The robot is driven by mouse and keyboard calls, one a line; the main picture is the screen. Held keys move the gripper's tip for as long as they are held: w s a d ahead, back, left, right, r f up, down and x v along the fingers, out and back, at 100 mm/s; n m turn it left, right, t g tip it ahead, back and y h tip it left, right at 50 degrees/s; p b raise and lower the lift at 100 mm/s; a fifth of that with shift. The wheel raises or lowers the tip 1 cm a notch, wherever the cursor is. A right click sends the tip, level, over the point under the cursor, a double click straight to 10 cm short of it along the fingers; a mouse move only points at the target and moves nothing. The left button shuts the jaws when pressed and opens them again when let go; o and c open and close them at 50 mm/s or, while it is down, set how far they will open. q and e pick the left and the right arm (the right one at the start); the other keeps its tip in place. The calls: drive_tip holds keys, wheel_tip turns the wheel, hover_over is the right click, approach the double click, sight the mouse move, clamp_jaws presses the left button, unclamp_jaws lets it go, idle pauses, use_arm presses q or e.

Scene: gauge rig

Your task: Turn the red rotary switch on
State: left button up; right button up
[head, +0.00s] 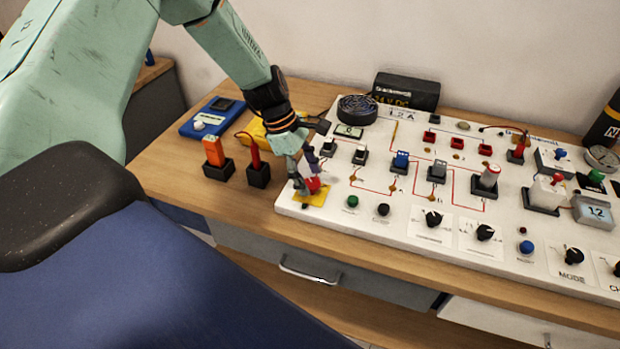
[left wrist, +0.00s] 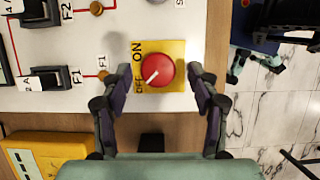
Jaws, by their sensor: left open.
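The red rotary switch (left wrist: 158,72) sits on a yellow plate (left wrist: 176,48) marked ON and OFF at the edge of the white panel. In the left wrist view, its white pointer line slants toward the OFF label. In the head view, the switch (head: 313,185) is partly hidden by my left gripper (head: 306,180). My left gripper is open, with one finger on each side of the knob in the left wrist view (left wrist: 160,75). Gaps show between the fingers and the knob there. My right gripper is not in view.
The white panel (head: 330,212) carries fuse holders (head: 360,155), black knobs (head: 433,218) and several other controls to the right of the switch. An orange plug (head: 212,150) and a red probe (head: 255,152) stand in black holders on the wooden bench, left of the panel.

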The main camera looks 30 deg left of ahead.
use_arm(q)
drive_tip(key=shift+w+d+f, duration=0.1)
drive_tip(key=shift+w+f, duration=0.15)
drive_tip(key=shift+f, duration=0.25)
drive_tip(key=shift+s+a+r, duration=0.1)
drive_tip(key=shift+s+a, duration=0.15)
drive_tip(key=shift+c, duration=0.4)
drive_tip(key=shift+w+d, duration=0.15)
drive_tip(key=shift+d, duration=0.15)
drive_tip(key=c, duration=0.4)
drive_tip(key=shift+a, duration=0.15)
drive_tip(key=c, duration=0.7)
